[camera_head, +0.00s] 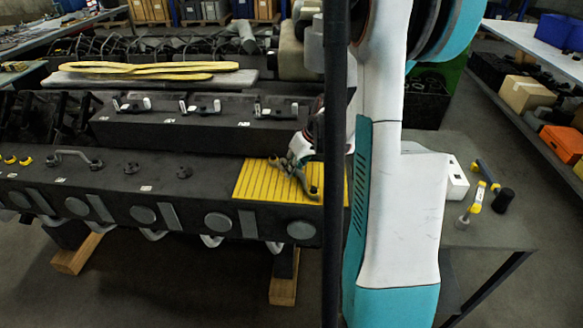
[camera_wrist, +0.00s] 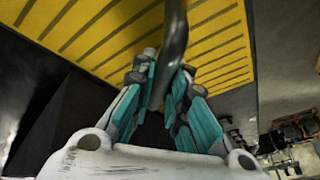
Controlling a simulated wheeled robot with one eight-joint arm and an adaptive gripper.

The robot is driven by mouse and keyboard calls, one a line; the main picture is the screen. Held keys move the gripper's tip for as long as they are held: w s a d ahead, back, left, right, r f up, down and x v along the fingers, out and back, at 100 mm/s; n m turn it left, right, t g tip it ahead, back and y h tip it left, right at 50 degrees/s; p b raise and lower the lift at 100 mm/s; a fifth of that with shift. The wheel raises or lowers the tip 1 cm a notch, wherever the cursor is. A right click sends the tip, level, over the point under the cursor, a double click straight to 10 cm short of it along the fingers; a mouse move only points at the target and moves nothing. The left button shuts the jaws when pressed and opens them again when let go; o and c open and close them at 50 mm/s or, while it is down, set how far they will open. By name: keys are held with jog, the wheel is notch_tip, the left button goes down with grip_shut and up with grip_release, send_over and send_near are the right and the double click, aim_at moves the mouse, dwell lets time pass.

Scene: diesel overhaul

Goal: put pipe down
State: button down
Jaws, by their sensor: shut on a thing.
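My gripper (camera_head: 295,168) is over the yellow ribbed mat (camera_head: 256,186) at the right end of the dark engine block. In the wrist view, its teal-padded fingers (camera_wrist: 163,72) are closed around a dark grey curved pipe (camera_wrist: 175,35). The pipe runs up between the fingertips, across the yellow mat (camera_wrist: 105,35). I cannot tell whether the pipe touches the mat. My arm and a dark post hide part of the mat's right side.
A similar grey pipe (camera_head: 75,157) is on the engine block (camera_head: 150,205) at the left. Yellow slings (camera_head: 145,69) lie behind. A grey table (camera_head: 490,232) at the right holds yellow-headed tools (camera_head: 476,197) and a black cylinder (camera_head: 504,201). A shelf with boxes (camera_head: 525,93) stands farther right.

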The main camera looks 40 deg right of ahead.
jog(key=c, duration=1.6)
grip_release()
jog(key=p+v, duration=0.3)
jog(key=v, duration=0.9)
jog(key=shift+s+r, duration=0.1)
